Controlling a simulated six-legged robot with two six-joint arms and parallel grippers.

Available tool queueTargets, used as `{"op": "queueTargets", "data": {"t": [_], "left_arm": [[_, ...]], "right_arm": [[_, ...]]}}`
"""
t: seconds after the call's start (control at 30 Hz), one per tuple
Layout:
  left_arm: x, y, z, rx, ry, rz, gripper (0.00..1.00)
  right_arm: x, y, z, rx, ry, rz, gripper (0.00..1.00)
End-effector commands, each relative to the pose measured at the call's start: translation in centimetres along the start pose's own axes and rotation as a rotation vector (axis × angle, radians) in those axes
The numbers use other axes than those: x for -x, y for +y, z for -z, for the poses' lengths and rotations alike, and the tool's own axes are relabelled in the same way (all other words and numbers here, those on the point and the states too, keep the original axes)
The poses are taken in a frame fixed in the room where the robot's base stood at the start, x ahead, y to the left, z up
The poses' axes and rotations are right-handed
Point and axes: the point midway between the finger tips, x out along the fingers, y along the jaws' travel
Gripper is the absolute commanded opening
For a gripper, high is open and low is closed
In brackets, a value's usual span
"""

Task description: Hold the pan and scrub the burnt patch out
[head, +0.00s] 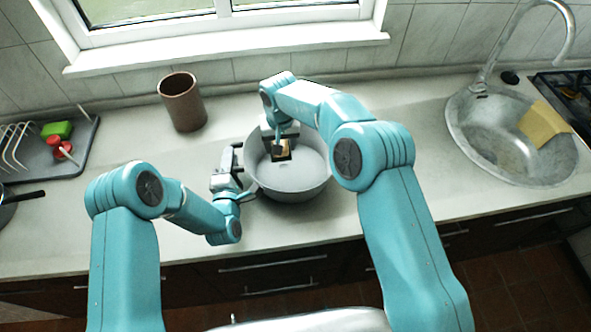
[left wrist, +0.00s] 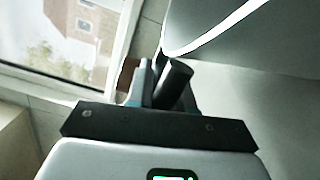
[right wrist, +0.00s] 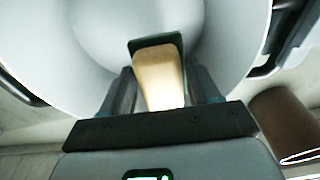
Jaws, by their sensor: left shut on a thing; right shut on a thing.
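The grey pan (head: 308,186) sits on the counter, with its pale inside facing up. My left gripper (head: 236,163) is at its left side, shut on the pan's black handle (left wrist: 176,82). My right gripper (head: 282,137) is over the inside of the pan, shut on a scrubber (head: 282,151). In the right wrist view, the scrubber has a tan grip (right wrist: 158,80) and a dark green head (right wrist: 157,43) over the pan floor. No burnt patch shows; the scrubber and my arm hide part of the pan floor.
A brown cup (head: 181,104) stands behind the pan to the left. The sink (head: 490,155) with a yellow cloth (head: 543,125) is at right.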

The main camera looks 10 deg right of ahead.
Motion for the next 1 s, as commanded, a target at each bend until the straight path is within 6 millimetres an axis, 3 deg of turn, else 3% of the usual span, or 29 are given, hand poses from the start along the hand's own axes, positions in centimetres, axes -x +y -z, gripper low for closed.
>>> {"op": "queueTargets", "data": {"t": [0.4,1.0], "left_arm": [[0.0,0.1,0.0,0.001,0.0,-0.002,0.0],[0.0,0.1,0.0,0.001,0.0,-0.002,0.0]], "right_arm": [[-4.4,0.1,-0.6,-0.001,-0.002,0.0,0.37],[-4.9,0.1,-0.6,-0.001,0.0,0.0,0.37]]}}
